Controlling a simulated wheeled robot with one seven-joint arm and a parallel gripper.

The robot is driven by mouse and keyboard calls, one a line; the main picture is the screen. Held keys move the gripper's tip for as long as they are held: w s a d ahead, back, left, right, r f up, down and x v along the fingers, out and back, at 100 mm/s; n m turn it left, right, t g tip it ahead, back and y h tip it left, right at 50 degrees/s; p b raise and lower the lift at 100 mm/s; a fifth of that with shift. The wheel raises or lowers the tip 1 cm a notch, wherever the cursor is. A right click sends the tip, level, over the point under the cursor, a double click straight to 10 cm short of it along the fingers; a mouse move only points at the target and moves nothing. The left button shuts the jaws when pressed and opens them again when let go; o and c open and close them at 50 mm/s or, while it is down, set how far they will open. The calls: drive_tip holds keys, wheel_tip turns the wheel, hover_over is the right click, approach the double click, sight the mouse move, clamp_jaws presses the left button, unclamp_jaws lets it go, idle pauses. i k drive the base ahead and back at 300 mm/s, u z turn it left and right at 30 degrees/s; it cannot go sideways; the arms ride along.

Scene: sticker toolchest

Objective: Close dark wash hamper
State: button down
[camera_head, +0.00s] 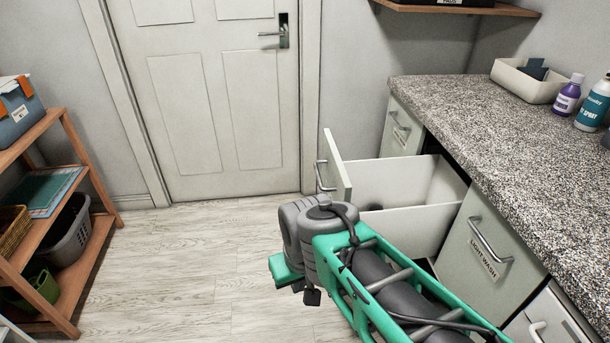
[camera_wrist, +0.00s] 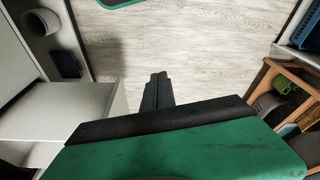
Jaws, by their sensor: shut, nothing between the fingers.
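An open pull-out hamper (camera_head: 397,182) juts from the counter's cabinets in the head view. Its front panel (camera_head: 338,168) faces left, with a bar handle (camera_head: 321,176) on the outside. No label shows on that panel from here. The hamper also shows at the left of the wrist view (camera_wrist: 60,105). My gripper's fingers (camera_wrist: 157,92) are together and empty in the wrist view, over the floor and to the right of the hamper, apart from it. In the head view my arm hides the hamper's near lower part, and the fingertips are hard to make out.
A closed front labelled LIGHT WASH (camera_head: 484,262) is nearer along the counter (camera_head: 470,120). Another closed front (camera_head: 400,128) is beyond the hamper. A wooden shelf (camera_head: 75,225) with baskets stands at left. The floor (camera_head: 190,265) between is clear, up to the door (camera_head: 205,90).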

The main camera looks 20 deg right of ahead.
sight(421, 197)
drive_tip(key=u, duration=0.45)
drive_tip(key=i, duration=1.3)
drive_tip(key=u, duration=0.4)
